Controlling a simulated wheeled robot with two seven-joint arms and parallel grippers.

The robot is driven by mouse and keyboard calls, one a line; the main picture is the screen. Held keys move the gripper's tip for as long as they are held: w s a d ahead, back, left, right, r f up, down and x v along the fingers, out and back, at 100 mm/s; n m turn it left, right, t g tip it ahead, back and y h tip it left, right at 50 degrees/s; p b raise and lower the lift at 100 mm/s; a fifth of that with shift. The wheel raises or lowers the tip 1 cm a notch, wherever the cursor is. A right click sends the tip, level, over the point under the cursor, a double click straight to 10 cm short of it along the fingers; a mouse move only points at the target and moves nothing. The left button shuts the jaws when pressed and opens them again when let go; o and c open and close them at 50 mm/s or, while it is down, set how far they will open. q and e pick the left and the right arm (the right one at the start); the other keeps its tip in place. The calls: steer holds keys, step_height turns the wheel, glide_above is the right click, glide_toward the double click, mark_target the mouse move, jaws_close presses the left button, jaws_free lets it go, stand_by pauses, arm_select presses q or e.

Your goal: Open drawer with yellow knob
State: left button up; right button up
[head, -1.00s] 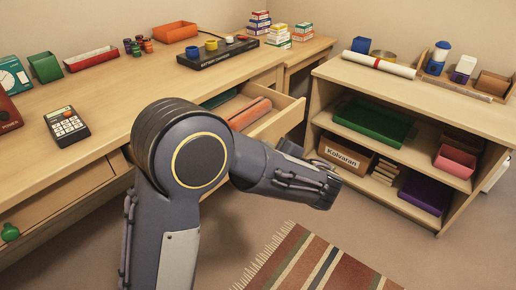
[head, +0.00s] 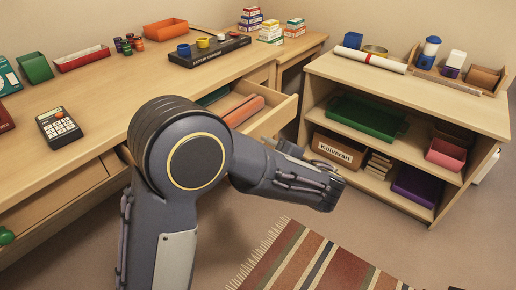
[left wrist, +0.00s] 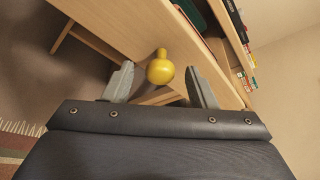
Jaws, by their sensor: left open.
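The yellow knob (left wrist: 160,70) sits on the wooden drawer front (left wrist: 118,30) in the left wrist view. My left gripper (left wrist: 159,80) is open, with one finger on each side of the knob and visible gaps between. In the head view the drawer (head: 284,114) stands partly open under the desk top, with an orange-red item (head: 243,111) and a green item inside. The knob is hidden there behind my left arm. My right gripper is not in view.
A green knob (head: 6,236) marks another desk drawer at the left. A shelf unit (head: 430,88) with trays and boxes stands at the right. A striped rug (head: 315,262) lies on the floor. Open floor lies between desk and shelf.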

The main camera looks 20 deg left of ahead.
arm_select(q)
steer(key=p+v, duration=0.1)
steer(key=v, duration=0.4)
steer(key=shift+s+d, duration=0.15)
